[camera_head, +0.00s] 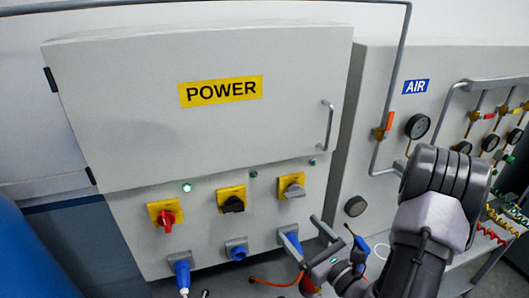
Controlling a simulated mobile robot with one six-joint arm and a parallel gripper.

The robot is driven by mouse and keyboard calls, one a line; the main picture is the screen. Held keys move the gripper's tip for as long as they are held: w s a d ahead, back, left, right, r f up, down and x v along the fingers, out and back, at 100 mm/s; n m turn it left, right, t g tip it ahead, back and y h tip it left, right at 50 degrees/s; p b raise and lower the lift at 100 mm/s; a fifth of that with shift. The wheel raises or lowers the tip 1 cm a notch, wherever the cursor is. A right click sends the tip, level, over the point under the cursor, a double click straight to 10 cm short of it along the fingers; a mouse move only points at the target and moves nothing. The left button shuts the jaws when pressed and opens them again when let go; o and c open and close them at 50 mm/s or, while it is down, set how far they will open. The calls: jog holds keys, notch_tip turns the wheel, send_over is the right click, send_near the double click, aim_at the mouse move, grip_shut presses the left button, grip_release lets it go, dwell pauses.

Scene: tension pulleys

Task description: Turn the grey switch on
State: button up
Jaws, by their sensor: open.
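The grey switch (292,187) is a knob on a yellow plate, the rightmost of three on the front of the white POWER cabinet (120,110). Its knob looks turned near level, tilted slightly. The small green lamp (312,162) above it looks dark. My gripper (301,230) is open and empty, below and slightly right of the grey switch, apart from it. It is close to the blue plug under that switch and partly overlaps it in view.
A red switch (167,217) and a black switch (233,204) sit to the left. A lit lamp (187,187) is above the red one. Blue plugs (183,274) and a blue socket (238,253) are below. The AIR panel (378,75) with gauges and valves is at right.

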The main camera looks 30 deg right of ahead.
jog(key=s+d+m+h, duration=0.2)
jog(key=d+m+h, duration=0.1)
jog(key=d, duration=0.1)
jog(key=h+b, duration=0.1)
jog(key=b, duration=0.8)
send_near(297, 196)
jog(key=shift+g, duration=0.4)
jog(key=p+x, duration=0.1)
jog(key=x, duration=0.2)
jog(key=p+x, duration=0.1)
jog(key=x, duration=0.2)
jog(key=p+x, duration=0.2)
jog(key=x, duration=0.2)
jog(key=shift+a+r, duration=0.1)
jog(key=shift+r, duration=0.2)
jog(key=shift+w+f, duration=0.1)
jog(key=shift+w, duration=0.45)
jog(key=shift+c, duration=0.3)
jog(key=c, duration=1.3)
